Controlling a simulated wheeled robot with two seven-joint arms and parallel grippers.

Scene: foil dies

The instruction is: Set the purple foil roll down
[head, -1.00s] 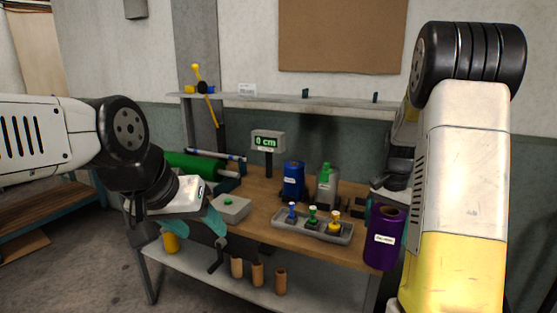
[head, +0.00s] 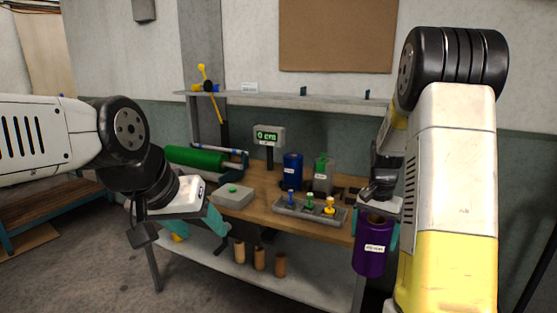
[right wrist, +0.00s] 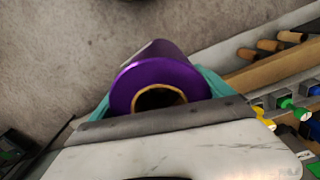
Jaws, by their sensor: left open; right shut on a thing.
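The purple foil roll (head: 371,257) is upright, with a white label on its side. My right gripper (head: 378,222) is shut on it near its top end and holds it at the right front corner of the bench. In the right wrist view the roll (right wrist: 150,76) shows its open core toward the camera, with teal fingers on both sides. In that view, grey floor shows beyond it, so it appears to hang clear of the bench front. My left gripper (head: 185,240) is open and empty at the left front of the bench.
A green roll (head: 195,157) lies at the back left. Brown cores (head: 259,258) stand on the lower shelf.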

